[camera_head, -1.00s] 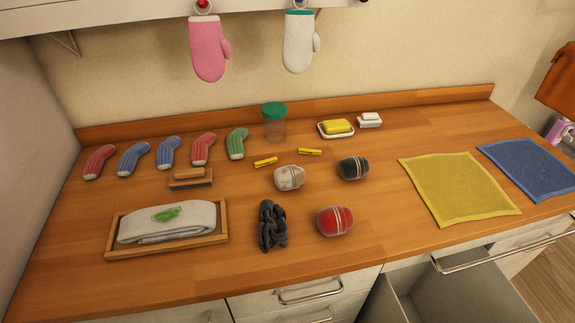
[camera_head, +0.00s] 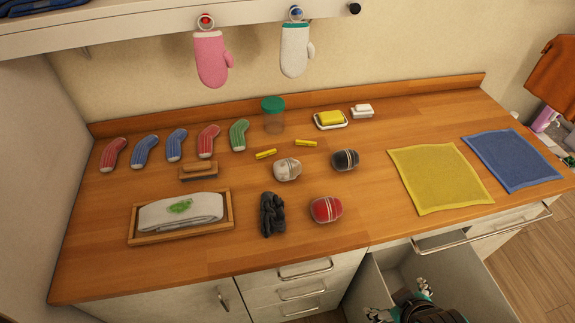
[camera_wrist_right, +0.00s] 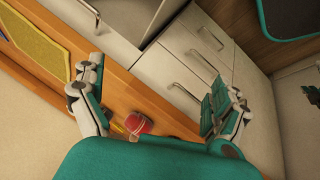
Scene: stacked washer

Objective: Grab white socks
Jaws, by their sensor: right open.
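The white socks show as a rolled white bundle with dark bands (camera_head: 287,169) in the middle of the wooden counter. A red bundle (camera_head: 326,209) lies in front of it to the right, and a dark bundle (camera_head: 345,160) lies to its right. My right gripper (camera_head: 402,309) is at the bottom edge of the head view, in front of the counter by the open drawer, well apart from the white bundle. In the right wrist view its fingers (camera_wrist_right: 160,100) are spread and empty, with the red bundle (camera_wrist_right: 138,123) seen between them. My left gripper is not in view.
Yellow clips (camera_head: 266,154) lie just behind the white bundle, and a black knotted item (camera_head: 272,214) lies in front. A wooden tray (camera_head: 139,238) holds a folded towel. A yellow cloth (camera_head: 440,178) lies right. An open drawer (camera_head: 385,262) juts out below the counter.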

